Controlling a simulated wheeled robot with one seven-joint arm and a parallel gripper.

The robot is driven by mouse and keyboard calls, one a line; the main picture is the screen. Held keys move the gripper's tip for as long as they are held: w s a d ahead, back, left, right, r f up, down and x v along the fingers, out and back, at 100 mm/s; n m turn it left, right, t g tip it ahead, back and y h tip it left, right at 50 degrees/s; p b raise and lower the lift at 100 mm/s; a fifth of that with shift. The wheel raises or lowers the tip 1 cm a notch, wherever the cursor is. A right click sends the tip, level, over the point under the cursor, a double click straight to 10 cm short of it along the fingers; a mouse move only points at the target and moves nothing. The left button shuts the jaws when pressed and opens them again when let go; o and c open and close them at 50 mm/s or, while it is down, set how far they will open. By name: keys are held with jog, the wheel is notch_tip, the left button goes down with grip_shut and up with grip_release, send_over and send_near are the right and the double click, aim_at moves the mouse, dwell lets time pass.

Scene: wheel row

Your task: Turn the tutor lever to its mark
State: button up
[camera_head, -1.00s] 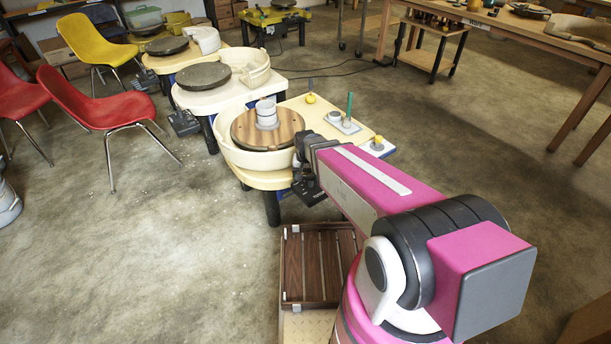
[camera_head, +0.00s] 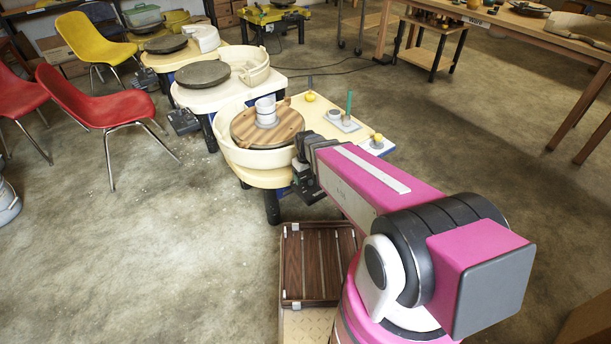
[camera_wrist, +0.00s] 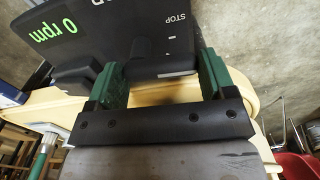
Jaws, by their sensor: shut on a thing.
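My gripper (camera_wrist: 163,76) shows its green fingers in the wrist view, shut on a dark lever (camera_wrist: 162,66) at a black control box (camera_wrist: 105,32). The box has a green "0 rpm" readout and a white STOP label with small marks near the lever. I cannot tell exactly which mark the lever points at. In the head view, the nearest pottery wheel (camera_head: 258,157) has a cream splash pan, a round wooden bat (camera_head: 286,122) and a pale clay cylinder (camera_head: 265,108). My arm hides most of the lever and fingers there.
A cream side board (camera_head: 318,118) holds a yellow ball (camera_head: 310,97), a small tool tray (camera_head: 342,122) and a sponge (camera_head: 377,140). A slatted wooden crate (camera_head: 318,262) stands close below my arm. A red chair (camera_head: 100,105) and other wheels (camera_head: 204,75) lie left and behind.

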aim_at(306, 177)
jog(key=shift+s+n, duration=0.1)
jog(key=shift+n, duration=0.4)
jog(key=o, duration=0.9)
jog(key=shift+r, duration=0.1)
notch_tip(306, 177, up, 11)
jog(key=shift+f, duration=0.15)
dwell(0.4)
jog(key=s+d+m, duration=0.2)
jog(key=d, duration=0.3)
jog(key=s+d+m, duration=0.1)
jog(key=d+m, duration=0.1)
jog(key=d, duration=0.3)
jog(key=s+d+m, duration=0.2)
jog(key=d+m, duration=0.1)
jog(key=d, duration=0.2)
jog(key=shift+s+d+f, duration=0.15)
jog(key=shift+s+d, duration=0.15)
jog(key=shift+d, duration=0.1)
